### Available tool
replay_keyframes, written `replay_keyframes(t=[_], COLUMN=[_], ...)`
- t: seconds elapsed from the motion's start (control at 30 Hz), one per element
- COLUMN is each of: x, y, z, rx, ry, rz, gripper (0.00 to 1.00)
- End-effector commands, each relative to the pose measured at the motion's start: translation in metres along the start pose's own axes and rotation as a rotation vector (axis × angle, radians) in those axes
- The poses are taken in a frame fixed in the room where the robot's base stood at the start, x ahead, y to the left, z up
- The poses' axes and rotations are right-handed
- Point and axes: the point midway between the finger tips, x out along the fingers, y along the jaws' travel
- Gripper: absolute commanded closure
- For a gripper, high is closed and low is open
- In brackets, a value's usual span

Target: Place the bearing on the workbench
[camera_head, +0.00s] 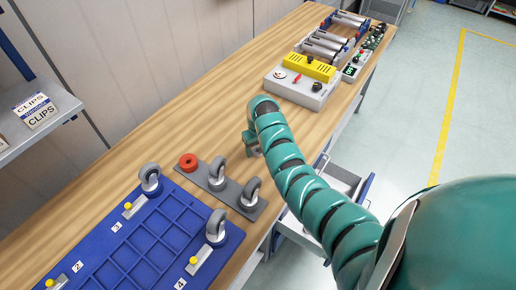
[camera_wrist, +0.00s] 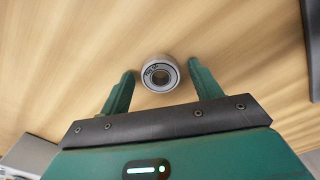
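The bearing (camera_wrist: 160,74), a grey ring with a dark centre, shows in the wrist view against the wood of the workbench (camera_head: 185,120). It appears to rest on the wood. My gripper (camera_wrist: 161,68) is open, with one green finger on each side of the bearing and a small gap at both sides. In the head view my gripper (camera_head: 252,146) is low over the middle of the workbench, and the bearing is hidden there.
A grey plate (camera_head: 216,187) with caster wheels and a red ring lies left of my gripper. A blue numbered tray (camera_head: 145,240) is in front of it. A grey box with a yellow top (camera_head: 303,80) stands farther back. An open drawer (camera_head: 340,183) is below the bench edge.

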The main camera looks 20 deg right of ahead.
Motion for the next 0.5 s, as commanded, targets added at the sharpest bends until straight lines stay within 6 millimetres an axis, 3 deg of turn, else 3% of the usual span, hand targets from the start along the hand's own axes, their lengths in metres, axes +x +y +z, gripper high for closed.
replay_keyframes(t=[0.33,0.5], x=[-0.006,-0.021], y=[0.000,0.001], z=[-0.001,-0.002], rx=[0.000,0.001], ry=[0.002,0.005], rz=[0.000,0.002], gripper=[0.37,0.37])
